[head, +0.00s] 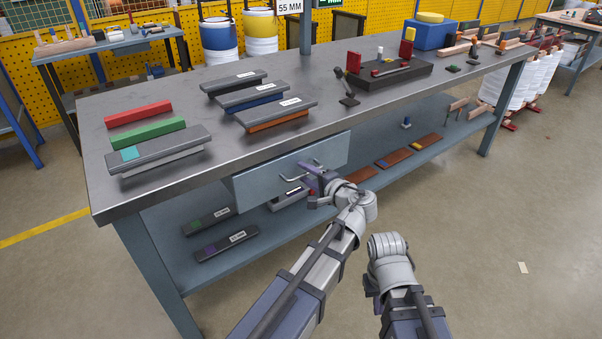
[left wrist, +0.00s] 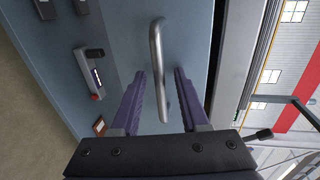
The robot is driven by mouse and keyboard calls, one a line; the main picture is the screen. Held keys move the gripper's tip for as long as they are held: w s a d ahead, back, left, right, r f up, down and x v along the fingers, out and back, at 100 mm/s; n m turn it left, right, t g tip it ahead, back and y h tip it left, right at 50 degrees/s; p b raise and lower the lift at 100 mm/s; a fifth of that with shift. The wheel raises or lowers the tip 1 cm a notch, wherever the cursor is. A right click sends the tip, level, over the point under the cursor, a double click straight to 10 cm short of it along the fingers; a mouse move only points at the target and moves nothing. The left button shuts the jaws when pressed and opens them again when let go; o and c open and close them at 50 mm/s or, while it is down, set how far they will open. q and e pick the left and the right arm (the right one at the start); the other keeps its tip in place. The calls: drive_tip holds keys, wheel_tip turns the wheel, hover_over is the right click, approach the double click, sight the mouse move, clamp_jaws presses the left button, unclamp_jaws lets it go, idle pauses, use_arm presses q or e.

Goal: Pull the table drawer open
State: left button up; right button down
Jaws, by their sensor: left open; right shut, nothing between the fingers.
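The drawer (head: 258,188) is a grey-blue panel under the front edge of the workbench top (head: 215,163). It looks shut or nearly so; I cannot tell exactly. Its silver bar handle (head: 290,177) is partly covered by my left gripper (head: 311,177) in the head view. In the left wrist view the handle (left wrist: 156,55) stands between the two purple fingers of my left gripper (left wrist: 163,75), which are apart, with gaps on both sides of the bar. My right arm hangs low at the front; its fingers are hidden.
The bench top carries grey, red and green bars (head: 138,113) and a black fixture (head: 390,77). A lower shelf (head: 270,229) holds labelled bars and brown plates. The bench leg (head: 158,270) stands at the left.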

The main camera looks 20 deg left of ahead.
use_arm(q)
clamp_jaws()
idle(1.4)
